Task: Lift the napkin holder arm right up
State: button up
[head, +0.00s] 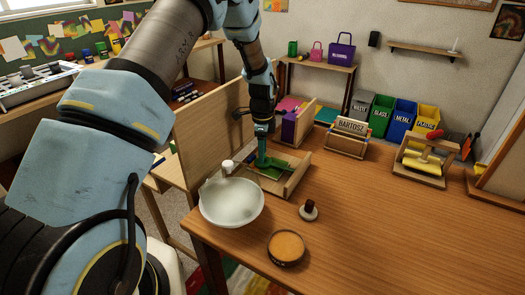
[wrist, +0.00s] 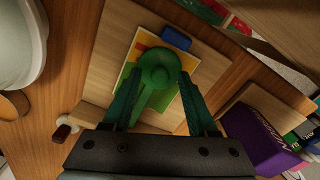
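The napkin holder (head: 297,176) is a light wooden tray on the table, with a green arm (head: 275,162) lying low across it. In the wrist view, the green arm (wrist: 158,75) ends in a round knob, over colourful napkins (wrist: 133,76) on the wooden base (wrist: 105,52). My gripper (head: 262,152) is down at the holder. In the wrist view, its two dark green fingers (wrist: 159,80) are spread, one on each side of the knob end. The fingertips are close to the knob; I cannot tell whether they touch it.
A white bowl (head: 231,203) stands close at the front left of the holder. A small stamp-like object (head: 309,211) and a round orange-topped tin (head: 286,248) are in front. A tall wooden panel (head: 205,125) rises behind left.

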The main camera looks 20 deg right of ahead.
grip_shut()
dwell(1.2)
